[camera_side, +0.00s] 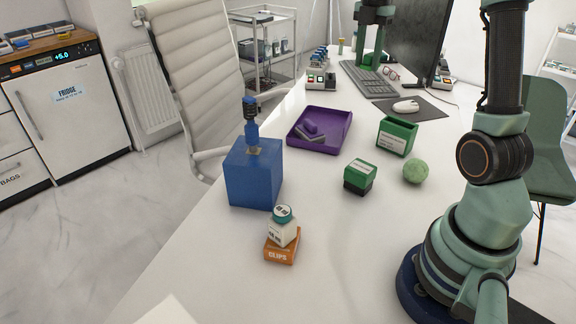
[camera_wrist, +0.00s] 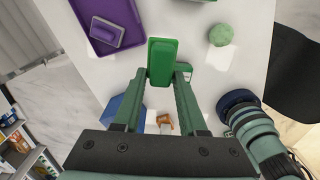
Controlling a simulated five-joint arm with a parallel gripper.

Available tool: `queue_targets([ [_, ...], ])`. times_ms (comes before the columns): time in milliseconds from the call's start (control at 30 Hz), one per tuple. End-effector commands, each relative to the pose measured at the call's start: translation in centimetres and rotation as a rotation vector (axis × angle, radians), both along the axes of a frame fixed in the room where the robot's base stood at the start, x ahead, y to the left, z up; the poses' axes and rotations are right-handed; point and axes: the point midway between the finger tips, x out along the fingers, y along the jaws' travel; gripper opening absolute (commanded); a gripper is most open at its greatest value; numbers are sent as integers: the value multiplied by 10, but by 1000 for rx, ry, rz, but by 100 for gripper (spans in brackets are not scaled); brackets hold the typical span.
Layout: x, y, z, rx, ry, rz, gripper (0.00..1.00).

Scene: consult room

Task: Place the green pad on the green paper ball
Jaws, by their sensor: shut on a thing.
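The green pad (camera_wrist: 162,60) is between the fingertips of my gripper (camera_wrist: 161,72) in the wrist view, held above the desk. In the side view my gripper (camera_side: 371,45) hangs at the top, with a green piece (camera_side: 366,59) at its fingertips that looks like the pad. The green paper ball (camera_side: 415,171) rests on the desk in front of the green open box; it also shows in the wrist view (camera_wrist: 220,35), right of the pad and apart from it.
A green-and-black box (camera_side: 358,177) stands left of the ball. A green open box (camera_side: 397,136) is behind it. A purple tray (camera_side: 346,134) holds purple and grey items. A blue block (camera_side: 252,175) and an orange clips box (camera_side: 281,247) bear small things.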

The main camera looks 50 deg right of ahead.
Motion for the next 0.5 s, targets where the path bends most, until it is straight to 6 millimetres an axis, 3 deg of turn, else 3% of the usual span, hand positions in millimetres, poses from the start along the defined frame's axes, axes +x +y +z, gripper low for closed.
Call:
queue_targets([
  [33, -23, -7, 4, -2, -3, -53, 0],
  [100, -51, -14, 5, -3, -3, -117, 0],
  [300, -120, -18, 4, -3, -4, -281, 0],
  [500, -160, -13, -2, -2, -3, -377, 0],
])
